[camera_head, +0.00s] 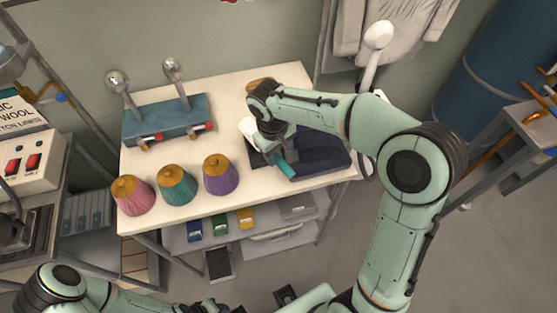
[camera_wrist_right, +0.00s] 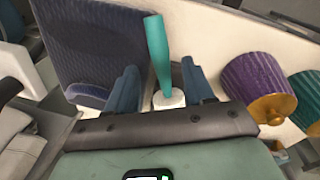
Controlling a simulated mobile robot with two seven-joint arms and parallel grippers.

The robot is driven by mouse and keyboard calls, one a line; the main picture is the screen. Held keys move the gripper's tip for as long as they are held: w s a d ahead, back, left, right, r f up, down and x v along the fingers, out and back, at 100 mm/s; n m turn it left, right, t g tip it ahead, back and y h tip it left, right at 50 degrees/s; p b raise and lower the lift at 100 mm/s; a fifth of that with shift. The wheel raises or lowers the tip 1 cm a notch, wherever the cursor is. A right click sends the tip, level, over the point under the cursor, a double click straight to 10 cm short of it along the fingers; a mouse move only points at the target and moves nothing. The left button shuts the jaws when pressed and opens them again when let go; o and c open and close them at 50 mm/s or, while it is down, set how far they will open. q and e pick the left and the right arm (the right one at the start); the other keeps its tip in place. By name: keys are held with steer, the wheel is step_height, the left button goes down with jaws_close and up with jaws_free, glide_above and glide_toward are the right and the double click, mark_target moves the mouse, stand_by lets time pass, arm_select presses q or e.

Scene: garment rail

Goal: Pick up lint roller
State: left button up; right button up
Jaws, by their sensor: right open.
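The lint roller has a teal handle and a white roll. In the right wrist view its handle (camera_wrist_right: 157,50) points away from the palm, with the white roll (camera_wrist_right: 168,98) close to the palm. My right gripper (camera_wrist_right: 160,85) is open, with one blue finger on each side of the roller; contact cannot be told. In the head view the teal handle (camera_head: 284,167) shows below my right gripper (camera_head: 275,158), which hides much of the roller. My left arm runs along the bottom edge; its fingers are not clear.
Dark blue folded cloth (camera_head: 318,150) lies beside the roller on the white table (camera_head: 240,95). Pink (camera_head: 132,195), teal (camera_head: 175,184) and purple (camera_head: 220,174) cones stand at the front left. A blue stand (camera_head: 168,120) with two metal balls is behind them.

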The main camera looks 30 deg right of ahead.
mark_target(281, 163)
steer(key=f, duration=0.5)
steer(key=shift+s+d+f, duration=0.1)
steer(key=shift+d, duration=0.3)
jaws_close()
